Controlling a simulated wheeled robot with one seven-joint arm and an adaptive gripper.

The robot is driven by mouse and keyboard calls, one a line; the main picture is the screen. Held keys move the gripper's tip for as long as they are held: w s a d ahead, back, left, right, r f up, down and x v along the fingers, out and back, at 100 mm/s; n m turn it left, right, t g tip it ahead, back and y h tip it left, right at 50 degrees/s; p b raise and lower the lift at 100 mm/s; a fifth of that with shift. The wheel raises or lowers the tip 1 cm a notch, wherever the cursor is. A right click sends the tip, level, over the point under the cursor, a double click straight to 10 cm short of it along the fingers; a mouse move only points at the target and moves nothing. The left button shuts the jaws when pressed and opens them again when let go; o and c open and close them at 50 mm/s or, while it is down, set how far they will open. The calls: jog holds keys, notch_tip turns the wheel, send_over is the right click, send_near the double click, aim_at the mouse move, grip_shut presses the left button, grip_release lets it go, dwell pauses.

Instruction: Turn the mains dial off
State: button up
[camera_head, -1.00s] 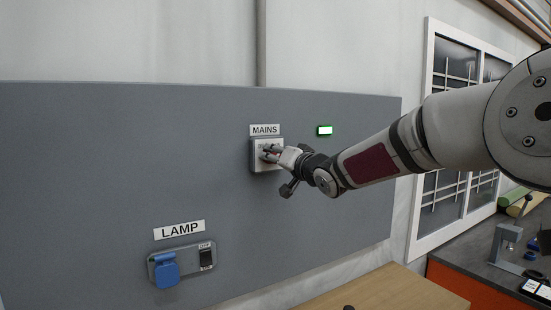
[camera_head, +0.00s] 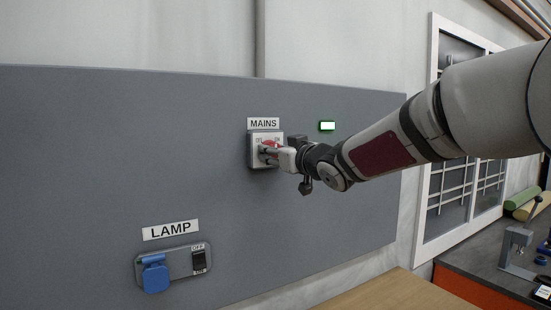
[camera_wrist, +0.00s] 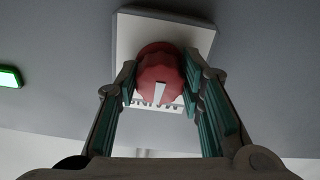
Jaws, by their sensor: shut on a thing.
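The red mains dial (camera_head: 269,145) sits on a white plate (camera_head: 254,161) under the MAINS label (camera_head: 263,123). The plate has small lettering at its upper left and upper right. My gripper (camera_head: 272,154) reaches the dial from the right, its fingers around it. In the wrist view the dial (camera_wrist: 158,73) is between the two fingers, which are shut on its sides. The dial's white pointer mark (camera_wrist: 160,92) points down in that picture, toward lettering partly covered by the dial and fingers. A small indicator (camera_head: 327,126) right of the plate glows with a green rim.
The grey panel (camera_head: 80,160) also carries a LAMP label (camera_head: 170,229) above a blue socket cover (camera_head: 155,275) and a black switch (camera_head: 199,262). A wooden tabletop (camera_head: 385,291) lies below. A window (camera_head: 455,200) and a workbench (camera_head: 490,248) are at right.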

jog(key=n+b, duration=0.2)
jog(key=n, duration=0.2)
jog(key=shift+w+f+n+b, duration=0.1)
jog(key=shift+n+b, duration=0.3)
jog(key=n+b, duration=0.2)
jog(key=n, duration=0.2)
jog(key=shift+n+b, duration=0.3)
jog(key=shift+b, duration=0.1)
jog(key=o, duration=1.2)
jog(key=shift+c, duration=0.2)
jog(key=v, duration=1.2)
